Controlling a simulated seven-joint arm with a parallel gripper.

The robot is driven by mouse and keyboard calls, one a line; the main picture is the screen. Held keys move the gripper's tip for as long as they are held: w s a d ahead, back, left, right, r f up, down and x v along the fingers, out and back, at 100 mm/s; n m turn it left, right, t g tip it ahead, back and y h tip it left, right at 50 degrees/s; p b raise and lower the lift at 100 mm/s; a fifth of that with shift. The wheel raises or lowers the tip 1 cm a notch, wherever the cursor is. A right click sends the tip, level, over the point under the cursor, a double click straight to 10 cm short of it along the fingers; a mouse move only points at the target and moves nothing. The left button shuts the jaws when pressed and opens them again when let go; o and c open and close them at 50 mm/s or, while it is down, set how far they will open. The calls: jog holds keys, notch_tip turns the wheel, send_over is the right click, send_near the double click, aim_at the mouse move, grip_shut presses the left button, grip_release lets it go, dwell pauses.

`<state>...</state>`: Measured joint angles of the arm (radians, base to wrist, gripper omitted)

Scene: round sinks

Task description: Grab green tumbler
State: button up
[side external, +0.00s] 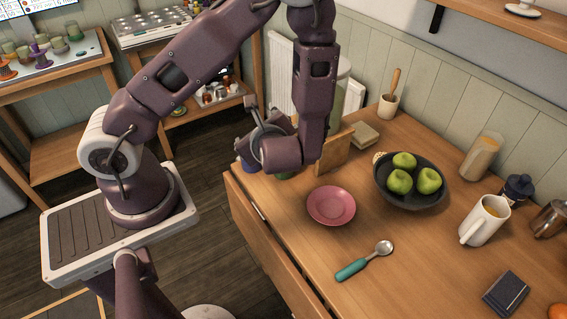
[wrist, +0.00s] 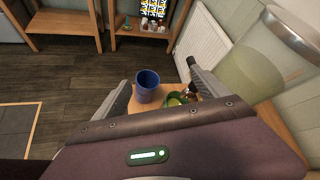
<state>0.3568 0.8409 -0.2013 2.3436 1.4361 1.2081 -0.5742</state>
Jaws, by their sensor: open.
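In the wrist view, a green tumbler-like cup (wrist: 173,102) stands at the table's end, partly hidden by my gripper's body. A dark blue cup (wrist: 147,88) stands just left of it. My gripper (wrist: 158,74) is open, its fingers spread to either side of the two cups, with nothing seen held. In the side view, my gripper (side external: 256,128) is over the table's far-left corner. A bit of green (side external: 283,175) and a bit of blue (side external: 242,165) show below it; the rest is hidden by my arm.
A wooden board (side external: 334,152) stands close right of my gripper, with a tall greenish container (side external: 337,105) behind. A pink plate (side external: 331,206), a dark bowl (side external: 410,194) of green apples and a teal-handled scoop (side external: 352,270) lie further along the table.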

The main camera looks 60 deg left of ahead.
jog(key=w+f+m+t+h, duration=0.1)
jog(key=w+f+m+t, duration=0.1)
jog(key=f+m, duration=0.2)
jog(key=w+f+m+t+h, duration=0.1)
jog(key=f+m+t, duration=0.1)
jog(key=f, duration=0.4)
jog(key=w+f+m+t, duration=0.2)
jog(key=f+m, duration=0.3)
jog(key=shift+w+a+m+h, duration=0.15)
jog(key=shift+w+m+h, duration=0.15)
jog(key=shift+h, duration=0.1)
jog(key=x, duration=0.7)
jog(key=shift+w+a+r, duration=0.1)
jog(key=shift+w+a, duration=0.05)
jog(key=c, duration=1.7)
